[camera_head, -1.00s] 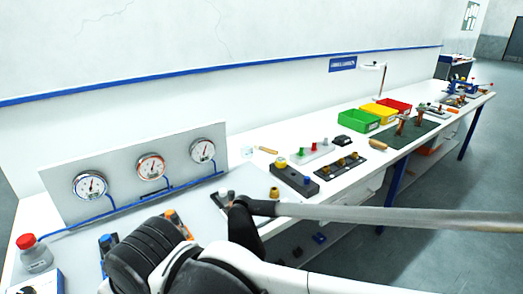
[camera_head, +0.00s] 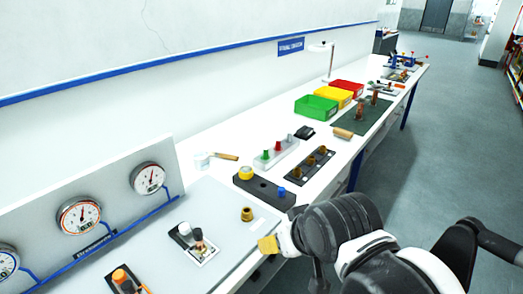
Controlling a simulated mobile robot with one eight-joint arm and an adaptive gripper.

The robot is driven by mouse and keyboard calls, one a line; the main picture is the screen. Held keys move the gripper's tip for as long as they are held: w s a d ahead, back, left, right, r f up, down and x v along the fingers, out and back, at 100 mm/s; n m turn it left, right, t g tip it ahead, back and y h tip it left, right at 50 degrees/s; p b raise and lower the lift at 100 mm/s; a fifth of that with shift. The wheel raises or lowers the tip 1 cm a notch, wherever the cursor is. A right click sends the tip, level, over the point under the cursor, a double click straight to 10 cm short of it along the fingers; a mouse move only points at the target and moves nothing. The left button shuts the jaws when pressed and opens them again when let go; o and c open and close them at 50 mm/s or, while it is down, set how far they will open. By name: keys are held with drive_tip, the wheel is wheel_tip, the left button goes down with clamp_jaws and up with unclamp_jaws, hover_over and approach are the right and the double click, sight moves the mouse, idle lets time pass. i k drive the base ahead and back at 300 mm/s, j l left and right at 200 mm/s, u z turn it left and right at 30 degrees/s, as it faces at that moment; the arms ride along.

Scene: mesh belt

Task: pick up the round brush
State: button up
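I cannot say for certain which item is the round brush. A slim tool with a tan handle (camera_head: 226,156) lies on the white bench beside a small white cup (camera_head: 202,160). A short tan cylinder (camera_head: 343,133) lies further back, in front of the green bin. My arm, black and white, comes in at the lower right over the bench's front edge. A tan block-like piece (camera_head: 268,246) shows at the arm's left end; I cannot tell if it is held. My gripper's fingers are not clearly seen, and both tan items are well beyond the arm.
Gauges (camera_head: 79,215) stand on a panel at the left. A dark block with a yellow and a blue knob (camera_head: 264,186), a fixture with brass parts (camera_head: 314,167) and green, yellow and red bins (camera_head: 317,107) line the bench. Open floor (camera_head: 450,130) lies to the right.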

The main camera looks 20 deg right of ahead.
sight(233, 158)
drive_tip(key=i+l+u, duration=0.5)
drive_tip(key=u, duration=0.25)
drive_tip(key=i+l+u, duration=0.15)
drive_tip(key=l+u, duration=0.2)
drive_tip(key=i+l+u, duration=0.1)
drive_tip(key=l+u, duration=0.25)
drive_tip(key=l, duration=0.1)
